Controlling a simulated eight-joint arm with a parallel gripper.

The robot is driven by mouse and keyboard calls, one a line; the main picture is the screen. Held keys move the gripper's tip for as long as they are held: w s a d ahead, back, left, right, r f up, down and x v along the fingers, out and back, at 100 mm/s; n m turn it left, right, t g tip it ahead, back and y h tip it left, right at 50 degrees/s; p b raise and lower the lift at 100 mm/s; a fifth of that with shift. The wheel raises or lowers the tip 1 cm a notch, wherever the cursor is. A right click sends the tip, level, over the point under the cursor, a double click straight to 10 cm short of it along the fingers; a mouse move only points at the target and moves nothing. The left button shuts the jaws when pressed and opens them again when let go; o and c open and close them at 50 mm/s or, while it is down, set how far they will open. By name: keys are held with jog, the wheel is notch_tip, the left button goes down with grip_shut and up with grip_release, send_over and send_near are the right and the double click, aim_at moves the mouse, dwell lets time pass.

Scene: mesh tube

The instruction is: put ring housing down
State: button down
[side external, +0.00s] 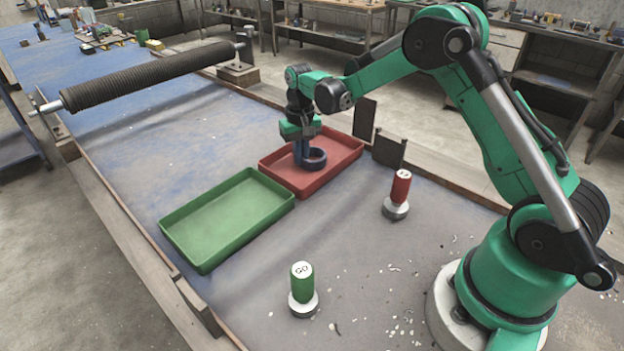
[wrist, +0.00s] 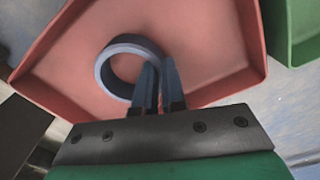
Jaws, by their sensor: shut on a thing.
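The ring housing (side external: 315,159) is a dark blue ring inside the red tray (side external: 345,165). In the wrist view the ring housing (wrist: 103,72) lies flat over the floor of the red tray (wrist: 215,60), left of centre. My gripper (side external: 303,160) points down into the red tray. In the wrist view my gripper (wrist: 152,88) is shut on the ring's near right wall, with one blue finger inside the ring and one outside. I cannot tell whether the ring touches the tray floor.
An empty green tray (side external: 228,218) stands left of the red tray. A green GO button post (side external: 302,284) and a red button post (side external: 399,189) stand in front. A dark mesh roller (side external: 150,76) spans the back left. The table between trays and posts is mostly clear.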

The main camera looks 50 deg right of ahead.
jog(key=c, duration=1)
grip_release()
jog(key=shift+o, duration=0.2)
notch_tip(320, 180, up, 12)
jog(key=s+a+r+n+t, duration=0.2)
jog(key=s+a+r+t, duration=0.25)
jog(key=s, duration=0.35)
jog(key=s+a+f+n+t, duration=0.2)
jog(key=s+a+f, duration=0.1)
jog(key=s, duration=0.4)
jog(key=shift+s+a+f+t, duration=0.2)
jog(key=shift+a+f+t, duration=0.2)
jog(key=shift+a, duration=0.15)
